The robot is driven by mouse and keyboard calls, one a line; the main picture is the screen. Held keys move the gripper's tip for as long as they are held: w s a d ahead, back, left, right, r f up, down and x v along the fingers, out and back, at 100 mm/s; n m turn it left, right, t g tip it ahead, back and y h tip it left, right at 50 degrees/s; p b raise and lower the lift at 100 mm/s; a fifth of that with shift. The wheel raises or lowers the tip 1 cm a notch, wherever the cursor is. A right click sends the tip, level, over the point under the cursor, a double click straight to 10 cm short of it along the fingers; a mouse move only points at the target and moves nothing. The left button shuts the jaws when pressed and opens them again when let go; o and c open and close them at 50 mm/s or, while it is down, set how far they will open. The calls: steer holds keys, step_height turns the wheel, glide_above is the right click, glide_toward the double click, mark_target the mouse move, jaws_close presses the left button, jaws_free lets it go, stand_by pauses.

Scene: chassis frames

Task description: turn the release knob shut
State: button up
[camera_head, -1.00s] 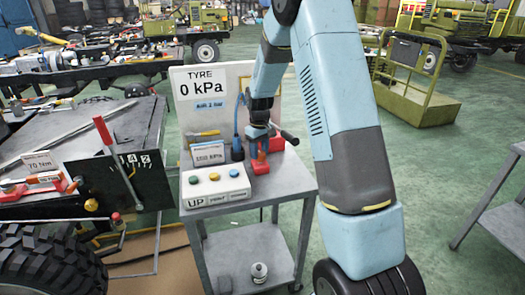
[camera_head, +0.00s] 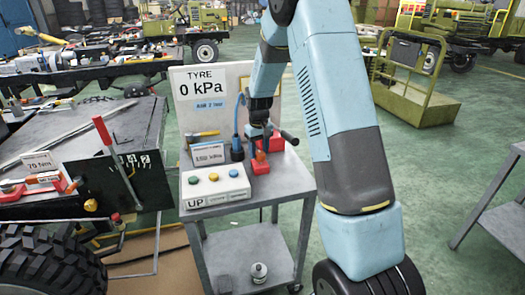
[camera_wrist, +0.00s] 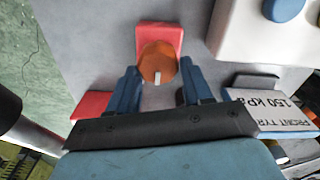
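The release knob, a round orange-brown knob (camera_wrist: 157,62) with a white mark, sits on a red block (camera_wrist: 160,36) in the wrist view. Its white mark points towards my gripper. My gripper (camera_wrist: 159,72) has its two blue fingers apart, one on either side of the knob's near edge, with nothing clearly clamped. I cannot tell whether either finger touches the knob. In the head view, my gripper (camera_head: 258,134) is over the red block (camera_head: 261,167) on the grey cart top, and the knob is mostly hidden.
A button box (camera_head: 215,184) and a small pressure card (camera_head: 207,154) stand left of the block. A white board (camera_head: 203,83) behind reads TYRE 0 kPa. A black-handled tool (camera_head: 289,138) lies close on the right. The cart top's front right (camera_head: 285,185) is clear.

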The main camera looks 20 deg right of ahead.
mark_target(260, 153)
steer(key=o, duration=0.4)
steer(key=shift+s, duration=0.1)
steer(key=shift+c, duration=0.2)
steer(key=shift+d, duration=0.1)
step_height(260, 153, up, 14)
steer(key=shift+f, duration=0.2)
